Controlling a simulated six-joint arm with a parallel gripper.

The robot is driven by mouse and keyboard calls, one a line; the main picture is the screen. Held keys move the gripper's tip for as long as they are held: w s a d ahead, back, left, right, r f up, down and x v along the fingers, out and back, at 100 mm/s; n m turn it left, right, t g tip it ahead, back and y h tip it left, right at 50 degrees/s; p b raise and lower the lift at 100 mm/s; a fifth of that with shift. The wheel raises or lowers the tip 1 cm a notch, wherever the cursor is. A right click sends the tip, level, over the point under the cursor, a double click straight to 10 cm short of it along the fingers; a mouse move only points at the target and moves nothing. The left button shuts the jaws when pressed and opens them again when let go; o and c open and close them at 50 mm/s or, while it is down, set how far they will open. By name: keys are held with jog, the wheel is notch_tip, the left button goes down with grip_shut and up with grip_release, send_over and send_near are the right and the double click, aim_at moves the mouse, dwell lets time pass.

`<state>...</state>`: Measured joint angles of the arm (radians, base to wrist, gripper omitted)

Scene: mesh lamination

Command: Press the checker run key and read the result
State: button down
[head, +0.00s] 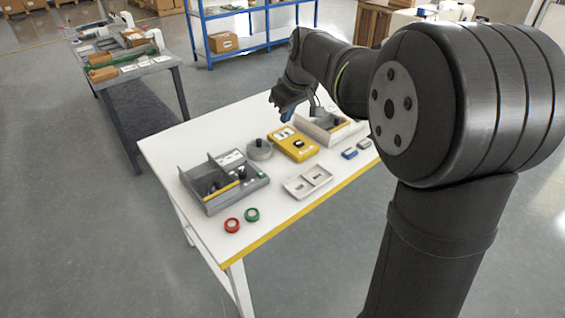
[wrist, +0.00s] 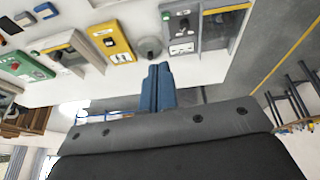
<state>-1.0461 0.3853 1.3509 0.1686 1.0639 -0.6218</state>
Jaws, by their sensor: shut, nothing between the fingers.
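A yellow box-shaped device (head: 294,145) with a pale panel and small dark parts on its face lies on the white table; I take it for the checker. It also shows in the wrist view (wrist: 112,41). Its key and any reading are too small to make out. My gripper (head: 287,117) has blue fingers and hangs in the air at the far side of the yellow device, apart from it. In the wrist view the fingers (wrist: 157,88) are together with nothing between them.
A grey machine (head: 238,190) stands left, a grey round dish (head: 259,150) beside the yellow device. A beige tray (head: 308,182), red ring (head: 232,225) and green ring (head: 252,215) lie in front. A beige bin (head: 322,135) stands right. A green box (wrist: 25,66) shows in the wrist view.

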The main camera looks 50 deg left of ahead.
jog(key=w+a+f+n+t+h, duration=0.1)
jog(key=a+f+n+t, duration=0.15)
jog(key=f, duration=0.25)
jog(key=w+a+f+n+t, duration=0.1)
jog(key=a+f+n+t, duration=0.1)
jog(key=f+n, duration=0.15)
jog(key=n+t+y, duration=0.2)
jog(key=n, duration=0.8)
send_over(260, 175)
notch_tip(260, 175, down, 9)
jog(key=shift+r, duration=0.15)
jog(key=shift+d, duration=0.1)
jog(key=shift+f, duration=4.45)
jog(key=shift+f, duration=0.4)
